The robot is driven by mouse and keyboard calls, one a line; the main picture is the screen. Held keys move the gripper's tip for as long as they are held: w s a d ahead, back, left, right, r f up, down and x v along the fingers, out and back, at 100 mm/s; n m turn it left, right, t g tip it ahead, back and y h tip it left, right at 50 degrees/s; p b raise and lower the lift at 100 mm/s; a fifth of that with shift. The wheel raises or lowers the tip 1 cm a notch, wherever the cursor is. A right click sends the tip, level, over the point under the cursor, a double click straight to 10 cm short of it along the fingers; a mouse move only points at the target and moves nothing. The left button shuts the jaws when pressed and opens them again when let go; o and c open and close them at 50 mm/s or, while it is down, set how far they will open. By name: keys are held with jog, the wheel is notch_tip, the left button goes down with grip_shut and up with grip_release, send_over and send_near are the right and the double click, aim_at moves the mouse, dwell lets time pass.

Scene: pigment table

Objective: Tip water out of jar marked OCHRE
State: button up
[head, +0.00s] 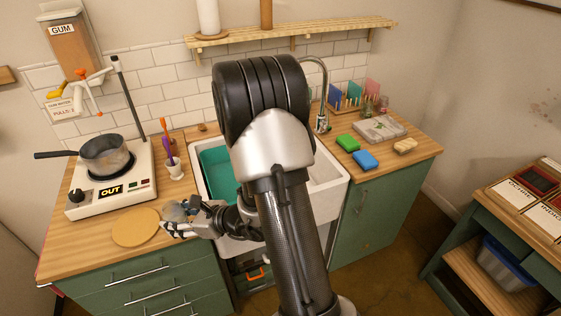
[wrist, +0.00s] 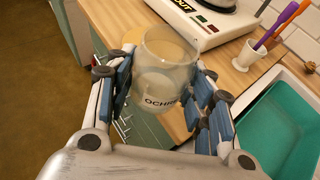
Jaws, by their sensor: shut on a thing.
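The glass jar marked OCHRE (wrist: 165,78) is between the fingers of my gripper (wrist: 163,108), with its label facing the wrist camera. The jar looks clear with a pale, cloudy tint; I cannot tell its water level. In the head view my gripper (head: 186,222) is shut on the jar near the counter's front edge, between the round tan board and the sink. The jar shows there only as a small greyish shape (head: 176,210), partly hidden by the fingers. The white sink (head: 327,190) with a teal basin (head: 214,168) is to the right of my gripper, partly hidden by my arm.
A hot plate (head: 130,190) with a saucepan (head: 104,155) stands at the left. A white cup of brushes (head: 174,168) stands between hot plate and sink. A round tan board (head: 135,227) lies at the counter's front. Green and blue sponges (head: 365,160) lie right of the sink.

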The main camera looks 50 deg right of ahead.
jog(key=w+d+f+m+h+b, duration=0.1)
jog(key=w+d, duration=0.1)
jog(key=d, duration=0.4)
jog(key=w+d+f+m+h+b, duration=0.1)
jog(key=w+d+f+b, duration=0.1)
jog(key=d, duration=0.4)
jog(key=w+d+f+m+t+h+b, duration=0.1)
jog(key=d+f, duration=0.1)
jog(key=d, duration=0.4)
jog(key=shift+w+f, duration=0.1)
jog(key=shift+w, duration=0.3)
jog(key=d+f+m+h+b, duration=0.1)
jog(key=d+m+h+b, duration=0.1)
jog(key=d, duration=0.8)
jog(key=s+d+f+m+h+b, duration=0.1)
jog(key=d+m+h+b, duration=0.1)
jog(key=d, duration=0.9)
jog(key=shift+d+f+h+b, duration=0.25)
jog(key=shift+h+b, duration=0.2)
jog(key=shift+h, duration=0.05)
jog(key=shift+a, duration=0.1)
